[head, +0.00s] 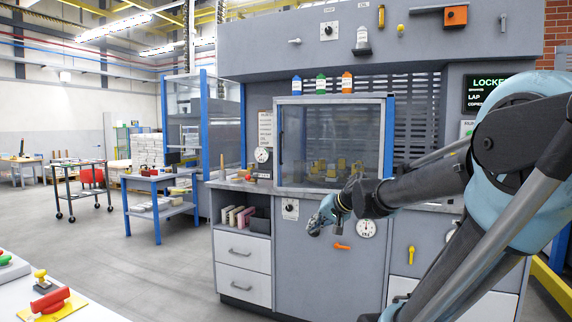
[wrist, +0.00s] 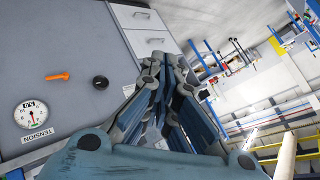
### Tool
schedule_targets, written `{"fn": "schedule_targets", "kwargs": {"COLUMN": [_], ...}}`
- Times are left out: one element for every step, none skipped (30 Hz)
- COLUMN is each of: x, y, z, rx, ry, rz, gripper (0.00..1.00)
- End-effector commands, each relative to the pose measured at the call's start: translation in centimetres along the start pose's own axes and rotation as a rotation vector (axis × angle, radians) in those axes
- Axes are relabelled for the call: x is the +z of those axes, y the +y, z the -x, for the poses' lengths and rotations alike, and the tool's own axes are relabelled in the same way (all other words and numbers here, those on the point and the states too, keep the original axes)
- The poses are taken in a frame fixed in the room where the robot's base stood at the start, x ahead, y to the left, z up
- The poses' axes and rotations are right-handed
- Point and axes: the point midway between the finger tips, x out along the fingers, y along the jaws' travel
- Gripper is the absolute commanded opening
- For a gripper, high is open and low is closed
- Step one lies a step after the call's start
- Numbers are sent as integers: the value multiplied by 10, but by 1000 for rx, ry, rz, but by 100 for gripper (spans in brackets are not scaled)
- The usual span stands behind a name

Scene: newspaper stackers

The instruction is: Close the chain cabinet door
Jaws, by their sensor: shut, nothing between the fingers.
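A large grey cabinet front (head: 325,280) stands below the counter in the head view; it looks flush with the unit, and no label names it as the chain cabinet. It carries an orange handle (head: 341,246) and a round tension dial (head: 367,229). The same front (wrist: 75,40) fills the left of the wrist view, with the handle (wrist: 58,76) and dial (wrist: 29,115). My gripper (head: 316,226) is shut and empty in front of its upper left part. In the wrist view the fingers (wrist: 168,72) are together, apart from the handle.
A glass-fronted case (head: 335,101) with blue edges stands on the counter. White drawers (head: 243,285) are left of the grey front. A blue-legged table (head: 157,177) and a black cart (head: 75,165) stand further left. A white table (head: 95,305) is near lower left. Open floor lies between.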

Motion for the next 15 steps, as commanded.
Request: {"fn": "schedule_targets", "kwargs": {"x": [-23,-36,-54,-68,-81,-99,-112,-125,-143,-156,-169,-185,-197,-210,-226], "y": [-17,-26,-38,-47,-55,-66,-73,-80,-88,-94,-100,-106,-110,-114,-118], "z": [-7,-11,-16,-19,-22,-27,-30,-33,-38,-41,-44,-49,-53,-57,-62], "rx": [-46,-75,-113,-140,-166,-202,-227,-252,-284,-307,-329,-358,-378,-398,-422], "ry": [34,58,88,111,134,163,184,205,234,255,275,301,321,340,365], "rz": [-30,-52,-82,-105,-130,-164,-190,-217,-254,-283,-313,-353,-384,-416,-458], "gripper": [0,0,0,0,0,0,0,0,0,0,0,0,0,0,0]}}
